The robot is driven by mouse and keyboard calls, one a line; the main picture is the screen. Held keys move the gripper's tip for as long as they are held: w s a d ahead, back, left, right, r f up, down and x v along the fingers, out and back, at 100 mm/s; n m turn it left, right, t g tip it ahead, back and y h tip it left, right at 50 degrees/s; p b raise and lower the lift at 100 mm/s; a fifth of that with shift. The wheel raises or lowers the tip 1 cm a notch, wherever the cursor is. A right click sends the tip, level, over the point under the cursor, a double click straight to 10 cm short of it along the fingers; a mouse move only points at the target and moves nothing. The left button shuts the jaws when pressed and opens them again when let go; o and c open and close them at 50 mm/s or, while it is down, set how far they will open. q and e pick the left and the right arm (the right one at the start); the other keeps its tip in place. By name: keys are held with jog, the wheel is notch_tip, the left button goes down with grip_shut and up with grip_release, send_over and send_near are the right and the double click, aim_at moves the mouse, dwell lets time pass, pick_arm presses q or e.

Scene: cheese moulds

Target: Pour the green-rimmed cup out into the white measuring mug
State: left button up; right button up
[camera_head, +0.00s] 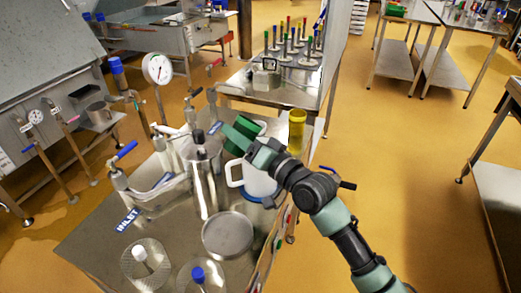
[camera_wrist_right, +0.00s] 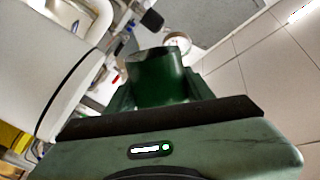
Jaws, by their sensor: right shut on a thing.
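The green-rimmed cup (camera_head: 240,133) is held over the steel work table, above and slightly left of the white measuring mug, and looks tilted. It also shows in the wrist view as a dark green cylinder (camera_wrist_right: 158,75). My right gripper (camera_head: 254,150) is shut on it. The white measuring mug (camera_head: 259,184) stands just below the gripper, its handle to the left, partly hidden by my right arm. A large white curved surface at the left of the wrist view (camera_wrist_right: 45,50) looks like the mug. The cup's contents cannot be seen. My left gripper is not in view.
A tall steel cylinder (camera_head: 204,185) and inlet pipework stand close left of the mug. A round steel dish (camera_head: 228,235) lies in front. A yellow container (camera_head: 297,130) stands behind to the right. Open floor (camera_head: 410,160) lies to the right.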

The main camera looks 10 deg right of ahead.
jog(key=shift+r+m, duration=0.35)
jog(key=shift+m, duration=0.15)
jog(key=shift+f, duration=0.1)
jog(key=shift+f+m, duration=0.3)
jog(key=shift+m, duration=0.7)
jog(key=shift+d+r+m+t, duration=0.1)
jog(key=shift+r+m+t, duration=0.3)
jog(key=shift+m, duration=0.6)
jog(key=shift+d+f+m+h, duration=0.1)
jog(key=shift+f+m+h, duration=0.2)
jog(key=shift+m, duration=0.7)
jog(key=shift+w+r+p, duration=0.1)
jog(key=shift+p, duration=0.25)
jog(key=shift+w+d+r+m+h+p, duration=0.1)
jog(key=shift+d+r+m+h+p, duration=0.15)
jog(key=shift+m+p, duration=0.65)
jog(key=shift+d+f+m, duration=0.15)
jog(key=shift+f+m, duration=0.2)
jog(key=shift+m, duration=0.65)
jog(key=shift+w+d+r+m+t+h+p, duration=0.1)
jog(key=shift+d+r+m+t+h+p, duration=0.1)
jog(key=shift+m+p, duration=0.4)
jog(key=shift+w+d+r+m+t+h+p, duration=0.15)
jog(key=shift+m+p, duration=0.25)
jog(key=shift+p, duration=0.25)
